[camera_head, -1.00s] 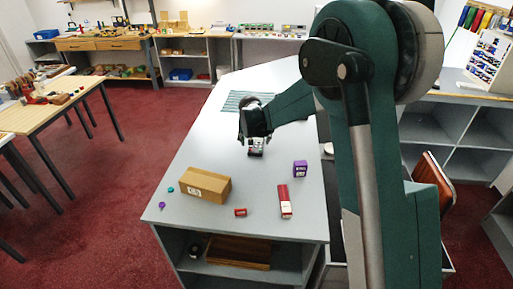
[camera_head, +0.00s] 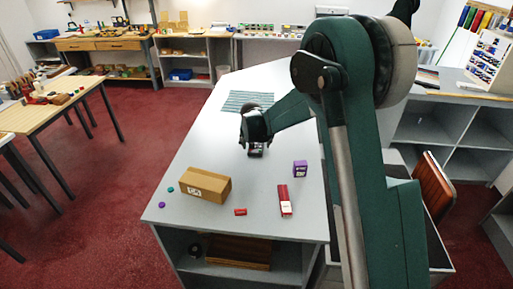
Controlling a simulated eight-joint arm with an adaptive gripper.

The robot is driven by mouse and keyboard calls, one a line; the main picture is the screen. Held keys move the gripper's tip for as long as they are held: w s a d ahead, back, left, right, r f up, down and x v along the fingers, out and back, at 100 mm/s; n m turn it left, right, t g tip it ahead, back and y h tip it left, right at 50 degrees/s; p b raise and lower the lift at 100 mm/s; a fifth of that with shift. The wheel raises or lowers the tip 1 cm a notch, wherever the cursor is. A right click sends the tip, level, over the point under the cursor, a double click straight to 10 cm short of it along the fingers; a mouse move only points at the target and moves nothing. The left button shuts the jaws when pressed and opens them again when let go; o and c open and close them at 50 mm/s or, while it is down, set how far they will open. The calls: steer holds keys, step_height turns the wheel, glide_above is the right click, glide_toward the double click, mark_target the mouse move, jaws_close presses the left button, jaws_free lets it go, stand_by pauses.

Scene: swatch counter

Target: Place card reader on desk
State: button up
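The card reader (camera_head: 256,152) looks like a small dark device with a pale part, at the middle of the long grey desk (camera_head: 200,150). My gripper (camera_head: 256,146) is right at the card reader, its dark fingers pointing down and overlapping its far part. The picture is too small to show whether the fingers are open around it or shut on it, or whether the reader touches the desk.
A cardboard box (camera_head: 205,184), a purple box (camera_head: 300,168), a long red box (camera_head: 285,200) and a small red item (camera_head: 240,212) stand nearer. Teal (camera_head: 170,189) and purple (camera_head: 162,205) bits lie at the left edge. A striped mat (camera_head: 248,101) lies behind my gripper.

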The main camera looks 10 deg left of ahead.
mark_target(257, 145)
steer(key=shift+c, duration=0.2)
steer(key=c, duration=1.2)
steer(key=shift+r, duration=5)
steer(key=s+d+m+b, duration=0.1)
steer(key=s+d, duration=0.3)
steer(key=d, duration=0.7)
steer(key=s+d+f+m+h+b, duration=0.1)
steer(key=s+d, duration=0.4)
steer(key=d, duration=0.7)
steer(key=s+d+f+m+b, duration=0.1)
steer(key=s+d, duration=0.3)
steer(key=d, duration=0.7)
steer(key=shift+s+d+h+b, duration=0.15)
steer(key=shift+d+h+b, duration=0.1)
steer(key=shift+h+b, duration=0.2)
steer(key=shift+f, duration=0.1)
